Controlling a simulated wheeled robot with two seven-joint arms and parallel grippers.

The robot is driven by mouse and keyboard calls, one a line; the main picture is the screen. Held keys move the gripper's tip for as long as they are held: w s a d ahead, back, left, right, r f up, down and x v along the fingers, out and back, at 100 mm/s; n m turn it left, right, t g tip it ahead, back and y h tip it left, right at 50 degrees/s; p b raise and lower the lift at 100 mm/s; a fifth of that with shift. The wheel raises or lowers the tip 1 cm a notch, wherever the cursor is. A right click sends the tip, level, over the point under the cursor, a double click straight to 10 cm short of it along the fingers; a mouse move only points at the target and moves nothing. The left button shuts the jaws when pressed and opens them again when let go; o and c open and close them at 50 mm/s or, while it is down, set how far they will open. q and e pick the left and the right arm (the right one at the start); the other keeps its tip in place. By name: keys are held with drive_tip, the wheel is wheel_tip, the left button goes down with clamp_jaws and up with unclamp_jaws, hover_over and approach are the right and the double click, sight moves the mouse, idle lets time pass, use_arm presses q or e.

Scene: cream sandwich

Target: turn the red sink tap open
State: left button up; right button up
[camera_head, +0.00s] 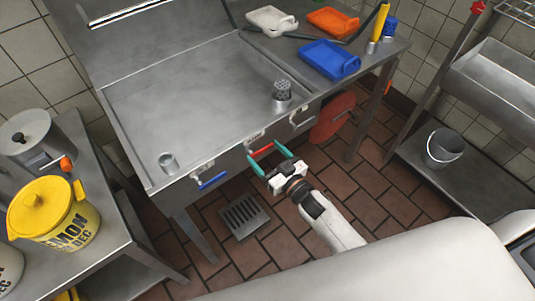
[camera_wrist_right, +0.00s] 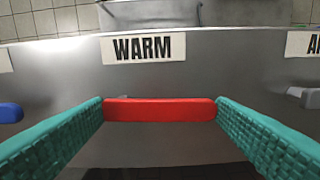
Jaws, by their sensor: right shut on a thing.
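The red tap handle (camera_head: 262,150) is a short bar on the front face of the metal sink unit (camera_head: 135,105). In the right wrist view the red tap handle (camera_wrist_right: 160,109) lies level, below a white label reading WARM (camera_wrist_right: 142,47). My right gripper (camera_head: 265,152) has teal fingers. In the right wrist view my right gripper (camera_wrist_right: 160,112) is shut on the red handle, one finger at each end of the bar. My left gripper is not in view.
A blue handle (camera_head: 213,181) is left of the red one and a grey handle (camera_head: 303,121) right of it. A red round plate (camera_head: 332,117) is under the right side. A yellow pot (camera_head: 42,208) stands on the left table. The tiled floor in front has a drain grate (camera_head: 244,216).

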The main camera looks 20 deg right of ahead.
drive_tip(key=m, duration=0.2)
drive_tip(key=f+m+p, duration=0.1)
drive_tip(key=shift+a+m, duration=0.1)
drive_tip(key=shift+m, duration=0.3)
drive_tip(key=shift+s+a+f+m+b, duration=0.25)
drive_tip(key=shift+a+f+m, duration=0.15)
drive_tip(key=shift+m, duration=1.85)
drive_tip(key=shift+s+a+f+m+b, duration=0.1)
drive_tip(key=shift+a+f+m+b, duration=0.35)
drive_tip(key=shift+m, duration=1.85)
drive_tip(key=shift+s+a+f+m+b, duration=0.15)
drive_tip(key=shift+a+m, duration=0.4)
drive_tip(key=shift+m, duration=1.7)
drive_tip(key=shift+s, duration=0.1)
drive_tip(key=o, duration=1.4)
drive_tip(key=b+v, duration=0.1)
drive_tip(key=v, duration=1.1)
